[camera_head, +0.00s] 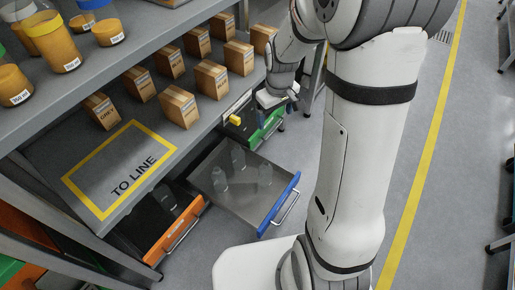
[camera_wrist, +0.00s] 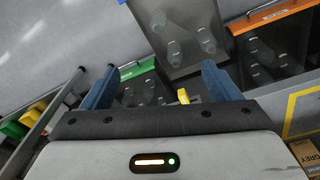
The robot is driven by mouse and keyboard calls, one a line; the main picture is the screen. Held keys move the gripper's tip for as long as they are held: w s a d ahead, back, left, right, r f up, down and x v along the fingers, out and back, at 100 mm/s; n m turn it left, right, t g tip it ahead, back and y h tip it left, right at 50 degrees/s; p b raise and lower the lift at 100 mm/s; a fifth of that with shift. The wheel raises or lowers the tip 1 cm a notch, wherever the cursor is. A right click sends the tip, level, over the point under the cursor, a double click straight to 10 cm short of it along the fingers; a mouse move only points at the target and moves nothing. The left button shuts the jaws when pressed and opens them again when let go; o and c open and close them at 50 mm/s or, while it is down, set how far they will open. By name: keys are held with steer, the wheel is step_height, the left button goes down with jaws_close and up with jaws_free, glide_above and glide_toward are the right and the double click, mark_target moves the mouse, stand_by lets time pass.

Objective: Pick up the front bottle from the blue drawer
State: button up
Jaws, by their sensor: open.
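The blue drawer (camera_head: 280,204) is pulled out below the shelf, and its blue front has a metal handle. It holds three clear bottles: one at left (camera_head: 220,181), one at the back (camera_head: 238,158) and one at right (camera_head: 265,174). My gripper (camera_head: 275,98) is beyond the drawer in the head view, near the green drawer. In the wrist view my gripper (camera_wrist: 159,68) has its blue fingers wide apart with nothing between them.
An orange drawer (camera_head: 176,232) and a green drawer (camera_head: 264,130) flank the blue one, both with bottles. The shelf (camera_head: 47,150) above carries several cardboard boxes (camera_head: 180,106).

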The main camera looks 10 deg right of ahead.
mark_target(266, 162)
steer(key=w+f+n+b, duration=0.1)
steer(key=w+f+b, duration=0.1)
steer(key=f, duration=0.9)
steer(key=w+f+n+b, duration=0.1)
steer(key=f+b, duration=0.4)
steer(key=f, duration=0.6)
steer(key=w+f+n+g+b, duration=0.1)
steer(key=w+f+b, duration=0.3)
steer(key=f, duration=0.7)
steer(key=shift+d, duration=0.1)
steer(key=f+b, duration=0.1)
steer(key=f, duration=0.1)
steer(key=f+b, duration=0.1)
steer(key=f, duration=0.1)
steer(key=f+b, duration=0.1)
steer(key=shift+w+a+f+b, duration=0.1)
steer(key=shift+a+f+b, duration=0.2)
steer(key=shift+f+b, duration=0.1)
steer(key=shift+r, duration=0.1)
steer(key=c, duration=1.3)
